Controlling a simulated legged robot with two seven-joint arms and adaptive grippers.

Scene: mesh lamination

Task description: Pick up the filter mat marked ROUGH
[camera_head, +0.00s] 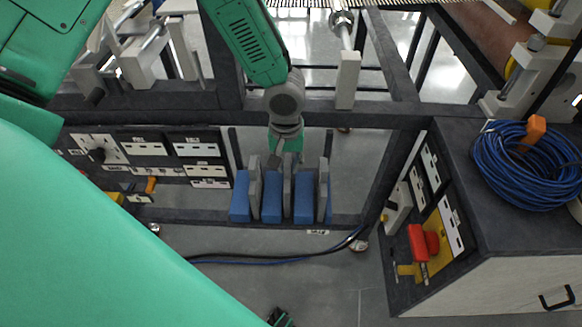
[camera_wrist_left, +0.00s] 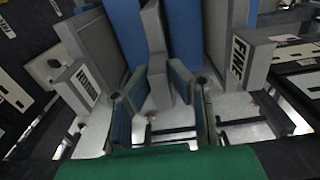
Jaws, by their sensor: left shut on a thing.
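A rack of blue blocks (camera_head: 304,197) with grey upright pieces (camera_head: 287,185) between them stands at the middle of the workbench. My left gripper (camera_head: 278,162) reaches down onto the rack from above. In the left wrist view its two fingers (camera_wrist_left: 160,92) are shut around the grey middle upright (camera_wrist_left: 154,50), between two blue faces (camera_wrist_left: 187,35). To the right is a grey piece labelled FINE (camera_wrist_left: 238,57). To the left is another labelled grey piece (camera_wrist_left: 84,84), whose word I cannot read surely. The ROUGH mark is not clearly legible.
Left of the rack is a panel of sockets and labels (camera_head: 150,150). On the right, a blue cable coil (camera_head: 515,165) lies on a dark cabinet with a red knob (camera_head: 423,243) on its side. Cables (camera_head: 280,260) run across the floor. A roller (camera_head: 500,40) is at upper right.

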